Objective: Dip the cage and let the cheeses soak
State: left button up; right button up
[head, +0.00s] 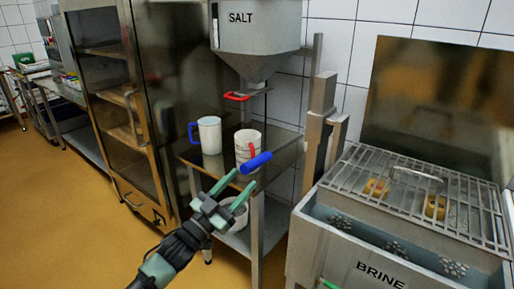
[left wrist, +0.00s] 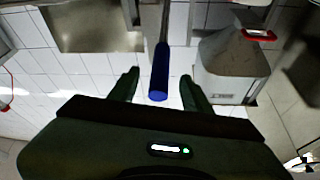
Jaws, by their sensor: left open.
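The metal cage (head: 462,190), a wire grid with a loop handle, sits at the top of the brine tank (head: 336,250) at right in the head view. Yellowish cheeses (head: 376,188) show under its bars. A blue grip (head: 256,162) shows near the middle; in the left wrist view the blue grip (left wrist: 160,75) sits on a grey rod. My left gripper (head: 238,180) is open, with the blue grip between or just beyond its fingertips; contact is unclear. A green tip (head: 328,285) at the bottom edge may be my right gripper, mostly out of frame.
A salt hopper (head: 256,35) with a red handle hangs over a steel table (head: 213,163). On it stand a white mug with a blue handle (head: 209,135) and a white jug with a red handle (head: 247,146). A grey post (head: 318,125) rises beside the tank. Floor at left is clear.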

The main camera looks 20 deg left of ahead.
aim_at(257, 163)
pick_arm(q)
jog(key=p+x, duration=0.1)
jog(key=x, duration=0.7)
jog(key=shift+r, duration=0.1)
grip_shut()
dwell(1.3)
